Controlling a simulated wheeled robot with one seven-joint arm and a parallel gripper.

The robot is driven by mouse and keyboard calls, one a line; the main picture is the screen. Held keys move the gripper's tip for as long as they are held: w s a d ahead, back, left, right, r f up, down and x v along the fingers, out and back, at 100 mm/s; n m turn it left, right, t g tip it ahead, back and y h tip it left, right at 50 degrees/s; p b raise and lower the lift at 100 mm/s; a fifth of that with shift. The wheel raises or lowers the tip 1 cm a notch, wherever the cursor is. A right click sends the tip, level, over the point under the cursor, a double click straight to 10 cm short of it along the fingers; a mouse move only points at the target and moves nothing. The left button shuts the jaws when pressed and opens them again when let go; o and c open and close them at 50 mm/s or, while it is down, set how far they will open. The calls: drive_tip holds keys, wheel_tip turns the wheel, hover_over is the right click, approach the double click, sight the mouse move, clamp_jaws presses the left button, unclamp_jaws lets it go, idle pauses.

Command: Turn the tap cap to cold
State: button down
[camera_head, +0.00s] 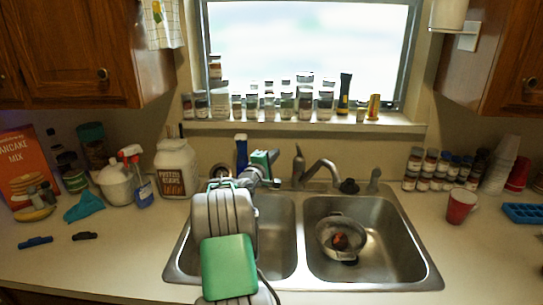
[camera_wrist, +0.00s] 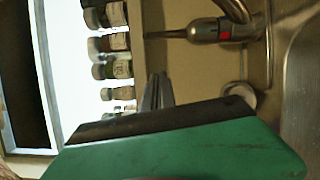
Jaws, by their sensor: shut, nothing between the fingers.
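The metal tap (camera_head: 318,172) stands behind the divider of the double sink, its spout reaching right. Its cap, with an upright lever (camera_head: 298,158), sits on top of the tap body. In the wrist view the tap (camera_wrist: 212,30) is at the top, turned sideways, with a red mark on the cap (camera_wrist: 225,28) and the thin lever pointing left. My gripper (camera_head: 276,182) is just left of the tap, apart from it. In the wrist view my gripper (camera_wrist: 158,90) shows its fingers together and empty, below the lever.
A metal strainer (camera_head: 341,238) with something orange inside sits in the right basin. Several jars (camera_head: 285,103) line the window sill behind. A white protein jar (camera_head: 176,170) and a spray bottle (camera_head: 141,185) stand left of the sink.

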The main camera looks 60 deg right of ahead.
drive_tip(key=s+d+p, duration=0.2)
drive_tip(key=s+d, duration=0.1)
drive_tip(key=d, duration=0.2)
drive_tip(key=shift+s+r+p, duration=0.15)
drive_tip(key=shift+r+p, duration=0.2)
drive_tip(key=shift+s+d, duration=0.1)
drive_tip(key=shift+d, duration=0.05)
drive_tip(key=shift+s+n+t, duration=0.15)
drive_tip(key=shift+n+t, duration=0.15)
drive_tip(key=shift+t, duration=0.2)
drive_tip(key=shift+s, duration=0.1)
